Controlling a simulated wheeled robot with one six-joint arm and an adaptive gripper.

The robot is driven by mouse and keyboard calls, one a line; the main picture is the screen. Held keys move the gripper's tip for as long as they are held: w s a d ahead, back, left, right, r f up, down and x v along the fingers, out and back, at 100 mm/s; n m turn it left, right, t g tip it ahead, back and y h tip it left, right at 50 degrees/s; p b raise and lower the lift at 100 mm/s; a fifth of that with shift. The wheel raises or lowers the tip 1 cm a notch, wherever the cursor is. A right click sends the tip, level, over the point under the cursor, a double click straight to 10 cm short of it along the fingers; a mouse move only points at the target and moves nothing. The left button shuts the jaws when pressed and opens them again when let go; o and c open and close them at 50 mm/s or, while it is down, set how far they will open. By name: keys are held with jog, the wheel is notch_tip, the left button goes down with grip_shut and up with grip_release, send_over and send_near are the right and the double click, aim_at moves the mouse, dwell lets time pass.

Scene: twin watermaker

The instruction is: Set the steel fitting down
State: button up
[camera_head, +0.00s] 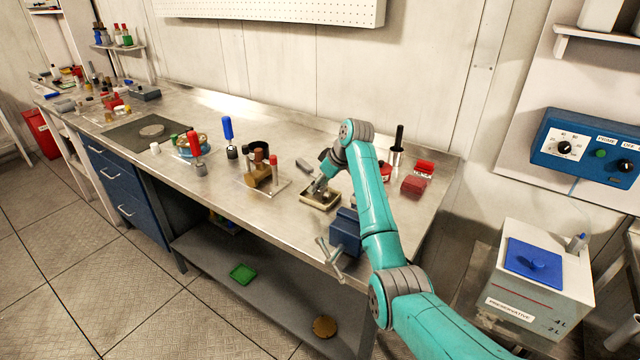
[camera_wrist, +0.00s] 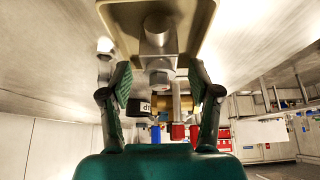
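A small tan tray (camera_head: 321,207) stands on the steel bench below my gripper (camera_head: 319,184). The tray (camera_wrist: 192,14) also shows at the top of the wrist view. The steel fitting (camera_wrist: 157,38), a grey cylinder with a wider end, appears in the tray in the wrist view. My gripper's two fingers (camera_wrist: 159,80) are spread wide, with a visible gap on each side of the fitting. Nothing appears held between them. In the head view the fitting is small and partly hidden by my gripper, so its exact contact with the tray is unclear.
A blue vise (camera_head: 345,232) is at the bench's front edge, close to my arm. A brass valve piece (camera_head: 262,175) with a red-capped part stands left of the tray. Red blocks (camera_head: 413,186) lie to the right. Bare bench (camera_head: 225,187) lies farther left.

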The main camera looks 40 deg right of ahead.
jog(key=v, duration=1.2)
jog(key=shift+r, duration=0.1)
